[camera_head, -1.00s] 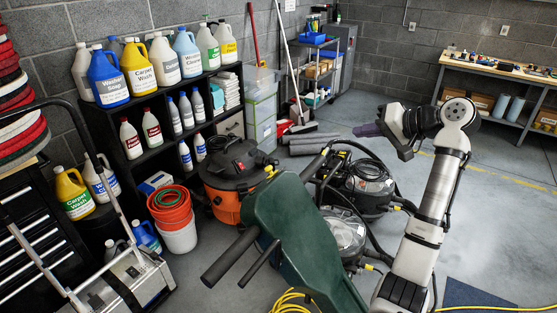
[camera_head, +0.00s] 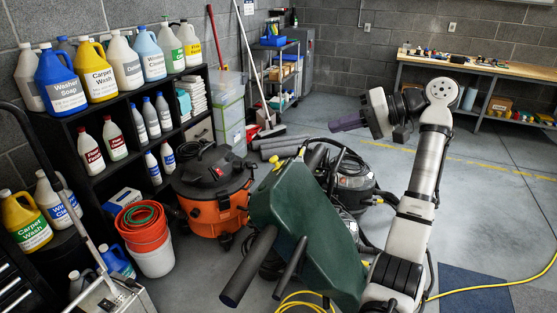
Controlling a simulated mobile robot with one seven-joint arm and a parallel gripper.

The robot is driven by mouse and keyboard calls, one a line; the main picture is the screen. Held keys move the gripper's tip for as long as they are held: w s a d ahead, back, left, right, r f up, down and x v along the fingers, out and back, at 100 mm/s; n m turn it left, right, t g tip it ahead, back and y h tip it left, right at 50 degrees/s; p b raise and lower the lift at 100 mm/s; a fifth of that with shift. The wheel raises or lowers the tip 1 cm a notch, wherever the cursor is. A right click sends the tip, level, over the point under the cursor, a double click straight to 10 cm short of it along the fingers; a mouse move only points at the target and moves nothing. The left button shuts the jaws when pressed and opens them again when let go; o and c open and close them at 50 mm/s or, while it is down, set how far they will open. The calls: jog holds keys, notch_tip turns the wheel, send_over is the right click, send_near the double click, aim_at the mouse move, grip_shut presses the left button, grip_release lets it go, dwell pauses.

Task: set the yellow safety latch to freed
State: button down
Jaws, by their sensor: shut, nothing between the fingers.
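The yellow safety latch (camera_head: 277,163) is a small yellow piece at the upper left edge of a green machine housing (camera_head: 305,235). It is too small to tell which setting it is in. Two black handle grips (camera_head: 250,266) stick out from the housing toward the lower left. My gripper (camera_head: 336,125) is up and to the right of the latch, clearly apart from it. Its dark fingers point left, look closed and hold nothing.
An orange-and-black vacuum (camera_head: 214,195) stands left of the housing, and another black machine (camera_head: 355,185) is behind it. A black shelf (camera_head: 100,185) with bottles and nested buckets (camera_head: 145,235) fill the left. A yellow cable (camera_head: 495,284) lies on open floor at right.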

jog(key=shift+f, duration=0.1)
dwell(0.3)
jog(key=p, duration=0.3)
send_over(288, 160)
jog(key=w+d, duration=0.2)
jog(key=d, duration=0.1)
notch_tip(288, 160, down, 4)
jog(key=shift+s+a, duration=0.15)
jog(key=shift+s+a+f, duration=0.75)
jog(key=shift+a+f, duration=0.2)
jog(key=shift+s+a+f, duration=0.25)
jog(key=shift+f, duration=0.1)
jog(key=shift+a, duration=0.15)
